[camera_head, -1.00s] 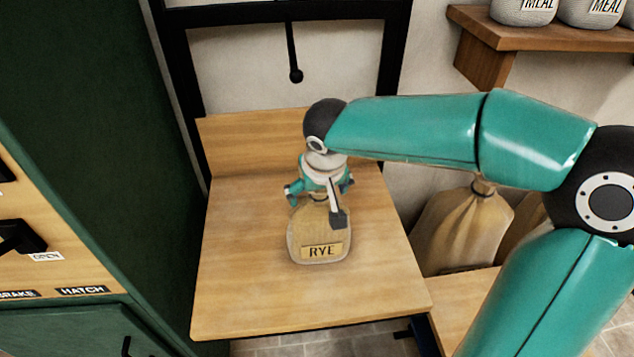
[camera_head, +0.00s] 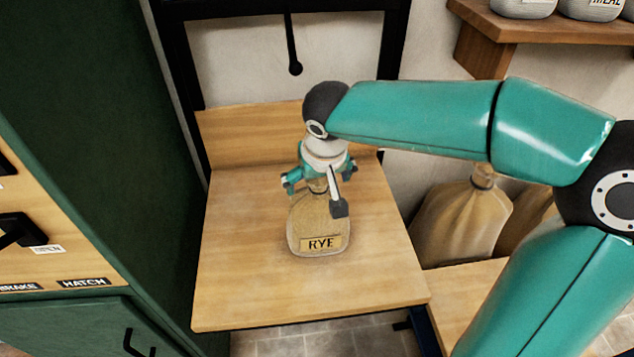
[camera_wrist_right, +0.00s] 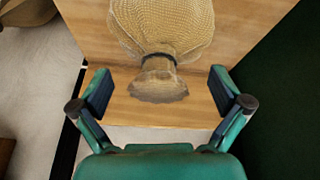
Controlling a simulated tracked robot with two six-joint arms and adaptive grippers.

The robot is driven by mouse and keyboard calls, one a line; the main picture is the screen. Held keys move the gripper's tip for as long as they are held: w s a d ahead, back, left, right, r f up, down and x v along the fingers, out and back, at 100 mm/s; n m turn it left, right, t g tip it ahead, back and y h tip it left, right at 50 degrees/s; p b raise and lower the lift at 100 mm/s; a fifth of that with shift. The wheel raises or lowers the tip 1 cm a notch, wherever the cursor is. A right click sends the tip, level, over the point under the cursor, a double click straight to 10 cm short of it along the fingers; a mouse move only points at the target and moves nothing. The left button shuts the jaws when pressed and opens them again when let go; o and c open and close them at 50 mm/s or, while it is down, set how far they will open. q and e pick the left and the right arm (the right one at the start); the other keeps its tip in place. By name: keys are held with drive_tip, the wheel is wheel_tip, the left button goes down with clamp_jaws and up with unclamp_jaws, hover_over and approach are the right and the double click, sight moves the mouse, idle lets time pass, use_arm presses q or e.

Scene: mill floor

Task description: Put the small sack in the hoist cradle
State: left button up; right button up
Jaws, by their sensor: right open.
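The small sack (camera_head: 318,222), tan with a RYE label, stands upright on the wooden platform of the hoist cradle (camera_head: 240,290). My right gripper (camera_head: 318,190) is open just above and behind the sack's neck. In the right wrist view the sack (camera_wrist_right: 163,30) shows its tied neck and flared top between the spread fingers of the right gripper (camera_wrist_right: 163,92), with a gap on both sides. The sack's top is partly hidden by the gripper in the head view. My left gripper is not in view.
A dark hook-like rod (camera_head: 292,45) hangs behind the platform. A green cabinet (camera_head: 90,120) stands close on the left. A larger tied sack (camera_head: 463,220) stands to the right, below a wooden shelf (camera_head: 500,30) with jars. The platform's front is clear.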

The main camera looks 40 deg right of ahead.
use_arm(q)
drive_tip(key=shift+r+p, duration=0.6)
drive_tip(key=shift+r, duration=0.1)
use_arm(e)
drive_tip(key=v, duration=1)
drive_tip(key=shift+a, duration=0.1)
